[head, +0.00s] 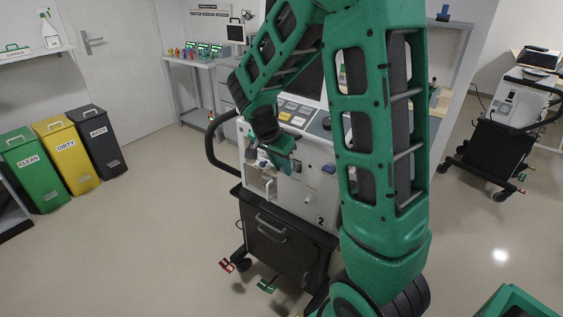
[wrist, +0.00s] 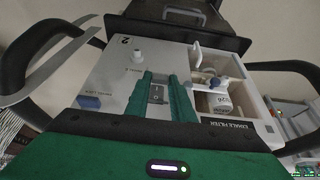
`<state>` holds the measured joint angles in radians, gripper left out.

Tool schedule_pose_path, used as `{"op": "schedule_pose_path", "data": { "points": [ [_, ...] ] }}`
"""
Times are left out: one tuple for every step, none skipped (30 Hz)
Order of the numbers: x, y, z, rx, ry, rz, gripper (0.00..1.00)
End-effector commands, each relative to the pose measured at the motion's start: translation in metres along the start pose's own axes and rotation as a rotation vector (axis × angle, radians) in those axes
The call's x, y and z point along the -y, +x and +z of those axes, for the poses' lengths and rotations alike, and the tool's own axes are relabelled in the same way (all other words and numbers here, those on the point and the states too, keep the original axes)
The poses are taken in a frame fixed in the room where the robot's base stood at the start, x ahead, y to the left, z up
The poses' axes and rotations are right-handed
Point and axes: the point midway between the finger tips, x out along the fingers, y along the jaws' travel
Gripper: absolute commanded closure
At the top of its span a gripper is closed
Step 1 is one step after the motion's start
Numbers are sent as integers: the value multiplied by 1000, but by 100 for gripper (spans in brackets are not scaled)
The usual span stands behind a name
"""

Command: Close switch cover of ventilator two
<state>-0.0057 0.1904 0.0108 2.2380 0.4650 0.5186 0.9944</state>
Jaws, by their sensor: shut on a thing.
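Ventilator two (head: 315,185), a white machine marked "2", stands on a black cart. Its front panel (wrist: 115,75) shows upside down in the wrist view. My gripper (wrist: 164,78) is at this panel, its two green fingers on either side of a small rocker switch (wrist: 157,94) on a grey plate. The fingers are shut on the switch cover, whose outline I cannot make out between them. In the head view my gripper (head: 284,165) is in front of the panel, and the switch is hidden.
Beside the switch is an open compartment labelled exhale filter (wrist: 222,124), with a white cylinder (wrist: 219,103) inside. A black handle (head: 213,143) curves out at the machine's left. Bins (head: 67,155) stand at far left. Another ventilator (head: 492,125) is at right. Floor is clear left of the cart.

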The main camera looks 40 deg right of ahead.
Motion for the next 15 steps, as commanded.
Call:
{"op": "schedule_pose_path", "data": {
  "points": [
    [2,2,6,-44,-11,-4,100],
    [3,3,7,-72,-11,-5,100],
    [3,6,9,-109,-12,-4,100],
    [3,8,10,-138,-13,-3,100],
    [3,9,11,-167,-12,-5,100],
    [3,12,13,-205,-13,-4,100],
    [3,14,14,-233,-13,-4,100],
    [3,16,15,-262,-12,-4,100],
    [3,18,16,-298,-12,-4,100],
    [3,20,17,-323,-13,-3,100],
    [3,22,17,-349,-11,-4,100],
    [3,24,18,-381,-11,-4,100],
    [3,26,18,-405,-11,-4,100],
    [3,28,19,-427,-11,-4,100],
    [3,30,19,-457,-11,-4,100]
  ]
}}
